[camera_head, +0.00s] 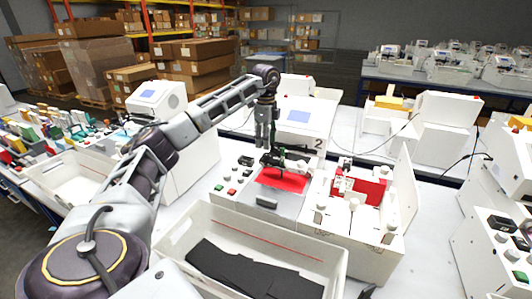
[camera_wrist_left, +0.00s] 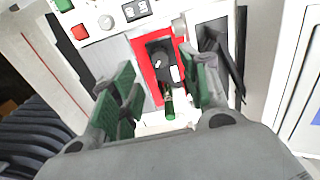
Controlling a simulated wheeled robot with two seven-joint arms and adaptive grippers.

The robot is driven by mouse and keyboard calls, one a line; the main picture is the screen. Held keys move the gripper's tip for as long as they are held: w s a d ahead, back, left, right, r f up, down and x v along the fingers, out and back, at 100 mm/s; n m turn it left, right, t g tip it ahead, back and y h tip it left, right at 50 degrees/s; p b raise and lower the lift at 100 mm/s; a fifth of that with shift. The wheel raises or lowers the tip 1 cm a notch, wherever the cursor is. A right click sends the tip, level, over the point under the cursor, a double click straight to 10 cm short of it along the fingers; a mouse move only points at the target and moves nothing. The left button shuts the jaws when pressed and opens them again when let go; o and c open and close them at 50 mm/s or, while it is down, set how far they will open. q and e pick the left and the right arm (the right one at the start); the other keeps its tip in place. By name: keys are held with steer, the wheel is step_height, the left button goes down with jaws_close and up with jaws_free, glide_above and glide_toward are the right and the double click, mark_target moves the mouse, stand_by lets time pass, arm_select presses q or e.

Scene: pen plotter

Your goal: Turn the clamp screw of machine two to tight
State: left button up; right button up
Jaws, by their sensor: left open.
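Machine two (camera_head: 318,144), a white plotter marked 2, stands in the middle of the head view with a red bed (camera_head: 283,180). My left gripper (camera_head: 268,158) is over the dark pen carriage at the back of this bed, pointing down. In the left wrist view the open fingers of my left gripper (camera_wrist_left: 163,85), with green pads, stand apart on either side of a green pen-like part (camera_wrist_left: 169,104). A dark carriage (camera_wrist_left: 160,58) with a pale round part lies beyond it on the red strip. I cannot tell which small part is the clamp screw. My right gripper is not clearly seen.
A white bin (camera_head: 195,222) with dark sheets stands in front of the machine. A white open box (camera_head: 400,205) with knobs and a red panel is to its right. Buttons (camera_head: 232,191) sit left of the bed. Another machine (camera_head: 505,225) stands at the right edge.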

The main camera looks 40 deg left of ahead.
mark_target(266, 154)
arm_select(q)
step_height(266, 154, down, 5)
steer(key=shift+f, duration=0.35)
arm_select(e)
steer(key=shift+s+a+r, duration=0.15)
steer(key=shift+s+a, duration=0.05)
steer(key=shift+a, duration=0.65)
arm_select(q)
steer(key=shift+c, duration=0.5)
arm_select(e)
steer(key=shift+d, duration=0.2)
arm_select(q)
steer(key=c, duration=0.5)
jaws_close()
arm_select(e)
steer(key=shift+d, duration=0.45)
